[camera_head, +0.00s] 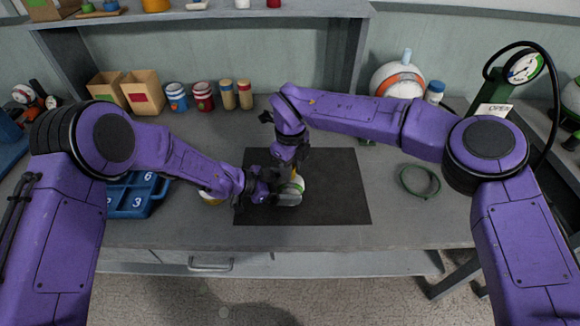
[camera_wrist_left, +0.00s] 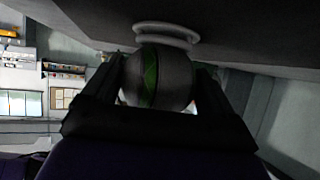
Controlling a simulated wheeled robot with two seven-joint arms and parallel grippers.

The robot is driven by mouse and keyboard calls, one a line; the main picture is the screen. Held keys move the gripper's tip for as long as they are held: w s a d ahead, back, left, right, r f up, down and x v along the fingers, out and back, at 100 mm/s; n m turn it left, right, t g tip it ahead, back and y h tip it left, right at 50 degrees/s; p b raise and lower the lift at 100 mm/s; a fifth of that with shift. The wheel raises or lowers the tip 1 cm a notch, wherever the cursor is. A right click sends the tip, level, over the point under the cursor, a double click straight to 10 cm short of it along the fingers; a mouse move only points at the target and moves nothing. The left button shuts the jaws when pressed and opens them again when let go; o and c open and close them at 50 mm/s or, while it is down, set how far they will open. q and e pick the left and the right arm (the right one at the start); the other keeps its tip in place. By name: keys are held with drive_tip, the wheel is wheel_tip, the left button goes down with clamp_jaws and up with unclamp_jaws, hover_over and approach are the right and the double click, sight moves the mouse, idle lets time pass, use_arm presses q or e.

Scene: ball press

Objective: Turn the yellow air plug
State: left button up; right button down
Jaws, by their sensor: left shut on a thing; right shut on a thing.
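A pale ball with a green band (camera_head: 298,184) is over the dark mat at the middle of the table. My left gripper (camera_head: 284,192) is shut on it from the left. The left wrist view shows the ball (camera_wrist_left: 158,78) between the two fingers, against a pale round ring (camera_wrist_left: 166,34). My right gripper (camera_head: 291,172) points down just above the ball and is shut. A small bit of yellow, likely the yellow air plug (camera_head: 292,177), shows at its fingertips. Most of the plug is hidden by the grippers.
The dark mat (camera_head: 340,195) is otherwise bare. A green hose ring (camera_head: 420,194) and a gauge (camera_head: 524,67) are right. Cans (camera_head: 203,97) and a striped ball (camera_head: 398,80) stand at the back.

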use_arm(q)
drive_tip(key=shift+s+a+f, duration=0.1)
drive_tip(key=shift+s+f, duration=0.05)
drive_tip(key=shift+f, duration=0.1)
use_arm(e)
drive_tip(key=m, duration=0.6)
drive_tip(key=shift+a+r+m, duration=0.1)
drive_tip(key=shift+r+m, duration=0.1)
drive_tip(key=shift+m, duration=0.1)
drive_tip(key=m, duration=0.5)
drive_tip(key=shift+m, duration=0.3)
drive_tip(key=c, duration=0.9)
unclamp_jaws()
use_arm(q)
drive_tip(key=shift+r, duration=0.15)
use_arm(e)
drive_tip(key=shift+o, duration=0.2)
drive_tip(key=shift+f, duration=0.1)
wheel_tip(320, 180, up, 12)
